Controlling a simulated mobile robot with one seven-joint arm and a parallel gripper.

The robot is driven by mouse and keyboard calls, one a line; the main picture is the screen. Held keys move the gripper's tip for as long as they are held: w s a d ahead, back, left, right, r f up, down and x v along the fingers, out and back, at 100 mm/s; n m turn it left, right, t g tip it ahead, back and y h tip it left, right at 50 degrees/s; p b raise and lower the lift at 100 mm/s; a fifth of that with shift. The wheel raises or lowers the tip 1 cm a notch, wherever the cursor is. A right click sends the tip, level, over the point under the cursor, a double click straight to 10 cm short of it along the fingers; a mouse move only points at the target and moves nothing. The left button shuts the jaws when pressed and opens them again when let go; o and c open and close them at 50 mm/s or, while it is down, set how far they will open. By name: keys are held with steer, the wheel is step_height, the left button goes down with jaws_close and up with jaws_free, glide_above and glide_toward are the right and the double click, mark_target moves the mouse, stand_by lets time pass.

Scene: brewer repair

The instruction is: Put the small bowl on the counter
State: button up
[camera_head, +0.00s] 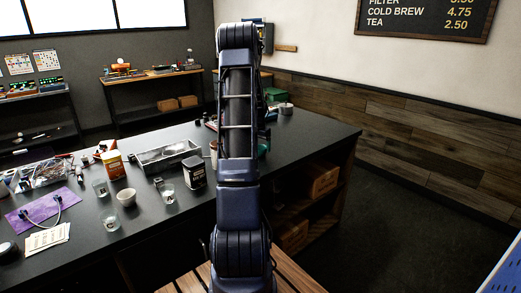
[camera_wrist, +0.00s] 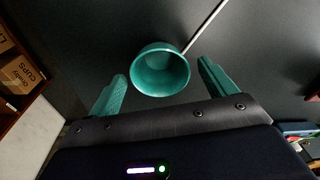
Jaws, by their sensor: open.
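A small teal bowl (camera_wrist: 160,72) shows in the wrist view, its open mouth facing the camera. My gripper (camera_wrist: 162,70) is open, with one teal finger on each side of the bowl and a visible gap on both sides. The bowl appears to be over the dark counter top; whether it rests on it is not clear. In the head view my arm hides most of that area, and only a bit of teal shows to its right. The black counter (camera_head: 310,132) fills the middle.
A thin pale rod (camera_wrist: 204,25) lies behind the teal bowl. Glass jars, a dark canister (camera_head: 195,174), a grey tray (camera_head: 168,156) and a purple cloth (camera_head: 44,211) crowd the left counter. Boxes (camera_head: 322,180) sit on shelves below. The counter's right end is mostly clear.

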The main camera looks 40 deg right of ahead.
step_height(320, 180, up, 10)
steer(key=a, duration=0.1)
steer(key=s+a+r+n+t, duration=0.1)
steer(key=s+a+r+n, duration=0.3)
steer(key=a, duration=0.6)
steer(key=s+a+r+n, duration=0.1)
steer(key=a+r, duration=0.5)
steer(key=a, duration=0.4)
steer(key=s+a+r+n+t, duration=0.1)
steer(key=s+a+r+n, duration=0.3)
steer(key=a, duration=0.6)
steer(key=s+a+n+t+y, duration=0.1)
steer(key=s+a+n, duration=0.4)
steer(key=s+a, duration=1.3)
steer(key=shift+s+n+t, duration=0.4)
steer(key=shift+s+t, duration=0.15)
steer(key=shift+t, duration=0.05)
steer(key=shift+d, duration=0.1)
stand_by(1.1)
